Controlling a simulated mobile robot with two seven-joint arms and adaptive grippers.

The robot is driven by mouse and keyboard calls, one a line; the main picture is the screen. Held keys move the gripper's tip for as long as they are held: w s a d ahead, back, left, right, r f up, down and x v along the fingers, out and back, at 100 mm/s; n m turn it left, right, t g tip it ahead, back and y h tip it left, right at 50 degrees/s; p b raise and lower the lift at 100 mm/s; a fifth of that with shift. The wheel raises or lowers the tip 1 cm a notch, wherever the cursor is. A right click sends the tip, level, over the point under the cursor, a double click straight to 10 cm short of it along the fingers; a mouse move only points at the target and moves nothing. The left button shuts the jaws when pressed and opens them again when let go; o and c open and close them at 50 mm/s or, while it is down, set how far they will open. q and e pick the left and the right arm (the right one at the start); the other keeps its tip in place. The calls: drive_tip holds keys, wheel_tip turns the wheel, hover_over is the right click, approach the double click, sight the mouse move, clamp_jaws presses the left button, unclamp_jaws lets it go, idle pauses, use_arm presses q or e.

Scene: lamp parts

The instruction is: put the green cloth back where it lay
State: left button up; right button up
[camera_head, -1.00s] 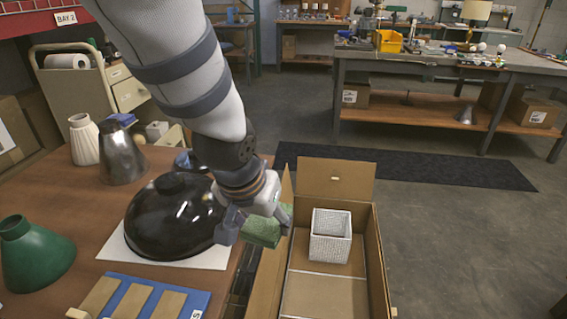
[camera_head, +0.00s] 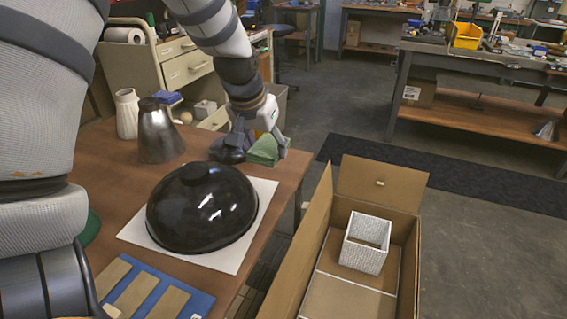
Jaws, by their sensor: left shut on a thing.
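My left gripper (camera_head: 258,140) is shut on the green cloth (camera_head: 265,152), a folded, textured piece, at the far right corner of the brown table (camera_head: 110,180). Part of the cloth is hidden behind the fingers. I cannot tell whether it touches the tabletop. A dark rounded object (camera_head: 228,152) is just left of the cloth, partly covered by the gripper. My right gripper is not in view.
A glossy black lamp shade (camera_head: 200,215) sits on a white sheet nearer me. A grey metal shade (camera_head: 158,135) and a white shade (camera_head: 127,113) stand at the back left. An open cardboard box (camera_head: 300,262) is beside the table, holding a white square basket (camera_head: 366,245).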

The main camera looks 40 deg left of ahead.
sight(268, 140)
use_arm(q)
drive_tip(key=w, duration=0.1)
drive_tip(key=w+a+f, duration=0.2)
drive_tip(key=shift+w+a+f, duration=0.1)
drive_tip(key=shift+w+f, duration=0.05)
drive_tip(key=shift+w, duration=0.25)
drive_tip(key=w+a+f+b, duration=0.1)
drive_tip(key=w+f, duration=0.1)
drive_tip(key=w+a+f+b, duration=0.1)
drive_tip(key=w+f, duration=0.2)
drive_tip(key=w+a+f+b, duration=0.1)
drive_tip(key=w+a+f, duration=0.1)
drive_tip(key=w, duration=0.1)
drive_tip(key=shift+f, duration=0.25)
drive_tip(key=shift+w+f+b, duration=0.15)
drive_tip(key=shift+f+b, duration=0.2)
drive_tip(key=shift+f, duration=1.15)
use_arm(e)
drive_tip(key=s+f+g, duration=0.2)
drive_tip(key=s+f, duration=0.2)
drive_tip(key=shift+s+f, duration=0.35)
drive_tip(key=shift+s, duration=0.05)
use_arm(q)
drive_tip(key=shift+f, duration=0.1)
drive_tip(key=shift+f, duration=0.15)
drive_tip(key=o, duration=1)
drive_tip(key=shift+o, duration=0.2)
